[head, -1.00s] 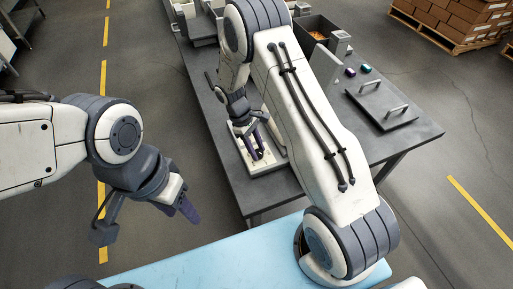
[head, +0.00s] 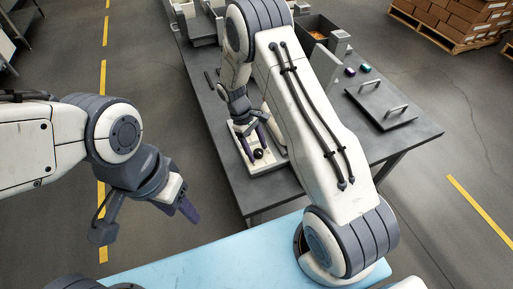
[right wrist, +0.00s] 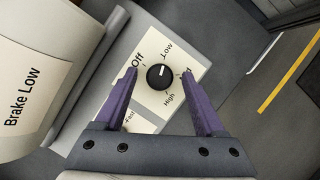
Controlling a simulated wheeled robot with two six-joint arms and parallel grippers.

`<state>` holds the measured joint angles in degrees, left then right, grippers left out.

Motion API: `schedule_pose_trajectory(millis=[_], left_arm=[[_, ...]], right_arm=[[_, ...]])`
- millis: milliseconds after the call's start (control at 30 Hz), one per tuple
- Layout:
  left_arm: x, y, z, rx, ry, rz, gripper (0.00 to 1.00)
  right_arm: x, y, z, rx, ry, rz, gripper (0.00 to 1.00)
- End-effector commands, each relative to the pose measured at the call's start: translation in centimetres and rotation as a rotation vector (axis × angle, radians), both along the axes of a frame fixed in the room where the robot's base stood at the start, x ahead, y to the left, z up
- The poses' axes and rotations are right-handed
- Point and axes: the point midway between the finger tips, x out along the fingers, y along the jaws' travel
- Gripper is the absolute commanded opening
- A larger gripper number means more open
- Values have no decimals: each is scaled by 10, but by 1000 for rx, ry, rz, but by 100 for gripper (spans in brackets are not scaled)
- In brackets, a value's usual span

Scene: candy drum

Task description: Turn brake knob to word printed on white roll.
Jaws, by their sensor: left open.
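The black brake knob (right wrist: 160,77) sits on a cream panel (right wrist: 154,104) marked Off, Low and High, with further words partly hidden by my fingers. Its white mark points up, towards Low. The white roll (right wrist: 25,90) at the left of the right wrist view reads "Brake Low". My right gripper (right wrist: 158,73) is open, its purple fingers apart on either side of the knob, with gaps between. The knob also shows in the head view (head: 258,154). My left gripper (head: 189,211) is open and empty, left of the bench, far from the panel.
The panel lies on a dark grey bench (head: 225,165). A bin with orange contents (head: 318,35) stands at the back. A light blue surface (head: 200,255) is in front.

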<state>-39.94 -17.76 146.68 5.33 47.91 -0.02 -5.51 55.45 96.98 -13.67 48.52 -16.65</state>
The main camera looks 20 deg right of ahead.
Motion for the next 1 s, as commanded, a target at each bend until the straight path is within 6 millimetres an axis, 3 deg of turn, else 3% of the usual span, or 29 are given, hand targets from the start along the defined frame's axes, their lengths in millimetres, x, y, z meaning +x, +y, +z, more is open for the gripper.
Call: schedule_pose_trajectory(millis=[267, 700, 1000], left_arm=[[0, 0, -2, 0, 0, 0, 50], [0, 0, -11, 0, 0, 0, 50], [0, 0, -12, 0, 0, 0, 50]], right_arm=[[3, 1, 6, 0, -3, 1, 72], [29, 18, 79, 0, -4, 1, 72], [34, 23, 97, 1, -1, 0, 72]])
